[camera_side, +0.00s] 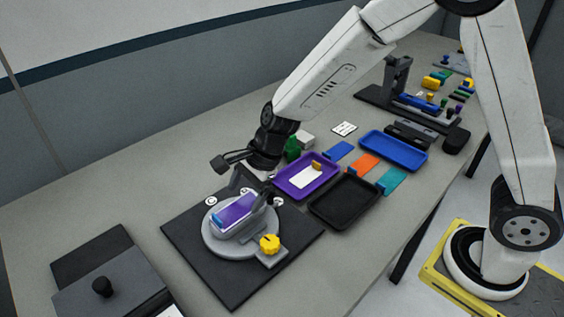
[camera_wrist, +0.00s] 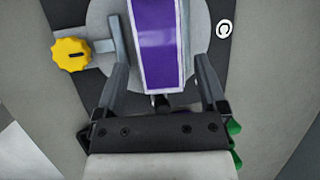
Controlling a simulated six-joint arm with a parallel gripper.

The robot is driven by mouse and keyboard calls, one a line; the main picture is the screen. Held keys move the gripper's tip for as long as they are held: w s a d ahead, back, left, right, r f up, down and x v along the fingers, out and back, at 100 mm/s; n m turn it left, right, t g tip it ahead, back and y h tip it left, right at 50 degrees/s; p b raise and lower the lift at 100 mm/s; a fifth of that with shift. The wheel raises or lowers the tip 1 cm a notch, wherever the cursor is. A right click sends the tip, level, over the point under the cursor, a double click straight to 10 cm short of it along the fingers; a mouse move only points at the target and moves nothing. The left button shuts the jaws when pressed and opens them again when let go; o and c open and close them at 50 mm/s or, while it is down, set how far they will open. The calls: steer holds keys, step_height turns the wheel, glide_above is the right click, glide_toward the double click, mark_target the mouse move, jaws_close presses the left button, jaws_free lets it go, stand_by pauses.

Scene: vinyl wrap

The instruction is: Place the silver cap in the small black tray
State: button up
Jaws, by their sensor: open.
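I cannot pick out a silver cap for certain in either view. The small black tray (camera_side: 345,203) lies empty in the side view, right of the dark mat and in front of the purple tray. My gripper (camera_side: 250,186) is open, low over the round grey turntable. In the wrist view my gripper (camera_wrist: 160,45) has one finger on each side of a long piece with a purple top (camera_wrist: 158,40). In the side view this purple-topped piece (camera_side: 237,211) lies on the turntable, with blue at one end. I cannot tell whether the fingers touch it.
A yellow knob (camera_side: 270,244) is fixed to the turntable's side (camera_side: 212,240), on a dark mat (camera_side: 190,262). A purple tray (camera_side: 285,187) holds a white card and a small orange-brown piece. A blue tray (camera_side: 380,143) and coloured cards lie behind. Grey table is bare at the front right.

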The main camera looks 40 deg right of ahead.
mark_target(238, 209)
steer(key=shift+x, duration=2.65)
steer(key=shift+s, duration=0.1)
steer(key=shift+c, duration=0.2)
steer(key=c, duration=1.1)
steer(key=shift+r, duration=0.15)
